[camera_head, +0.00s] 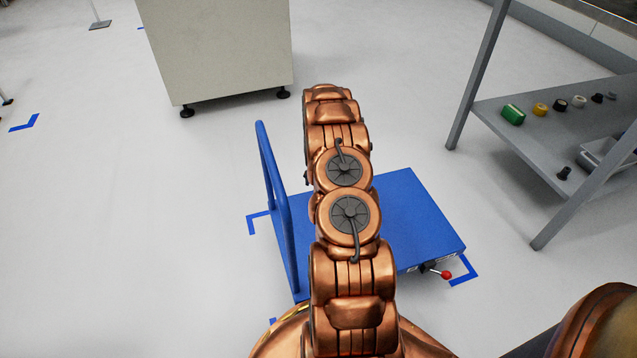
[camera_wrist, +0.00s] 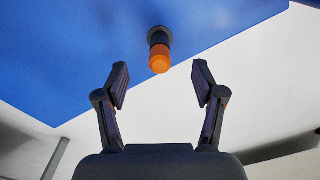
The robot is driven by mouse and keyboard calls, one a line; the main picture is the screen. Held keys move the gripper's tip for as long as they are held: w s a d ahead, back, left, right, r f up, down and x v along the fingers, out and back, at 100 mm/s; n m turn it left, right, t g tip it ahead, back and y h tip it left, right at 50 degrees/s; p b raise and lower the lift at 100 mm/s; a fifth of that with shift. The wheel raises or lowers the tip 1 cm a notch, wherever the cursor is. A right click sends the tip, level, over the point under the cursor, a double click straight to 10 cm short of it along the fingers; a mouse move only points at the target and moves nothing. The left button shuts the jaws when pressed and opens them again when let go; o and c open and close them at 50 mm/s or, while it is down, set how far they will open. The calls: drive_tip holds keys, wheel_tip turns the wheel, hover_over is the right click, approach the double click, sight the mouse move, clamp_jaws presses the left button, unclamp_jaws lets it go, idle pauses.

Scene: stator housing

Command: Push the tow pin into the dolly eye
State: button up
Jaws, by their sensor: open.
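The tow pin (camera_wrist: 159,58), with an orange end and a black body, stands on the blue dolly deck (camera_wrist: 90,60) in the wrist view. Its base sits at a dark round collar (camera_wrist: 158,33), likely the dolly eye. How deep the pin sits cannot be told. My gripper (camera_wrist: 161,78) is open and empty. Its fingers are either side of the pin's line, with the orange end just beyond the fingertips and not touched. In the head view the dolly (camera_head: 415,215) shows, but my arm hides the pin, the eye and my gripper.
The dolly's upright blue handle (camera_head: 272,190) stands left of my arm. A red-ball lever (camera_head: 446,275) juts from its near right edge. A grey shelf (camera_head: 540,125) with small parts is at the right, a beige cabinet (camera_head: 215,45) behind.

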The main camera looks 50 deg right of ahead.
drive_tip(key=shift+r, duration=0.35)
idle(0.3)
wheel_tip(320, 180, up, 12)
idle(0.6)
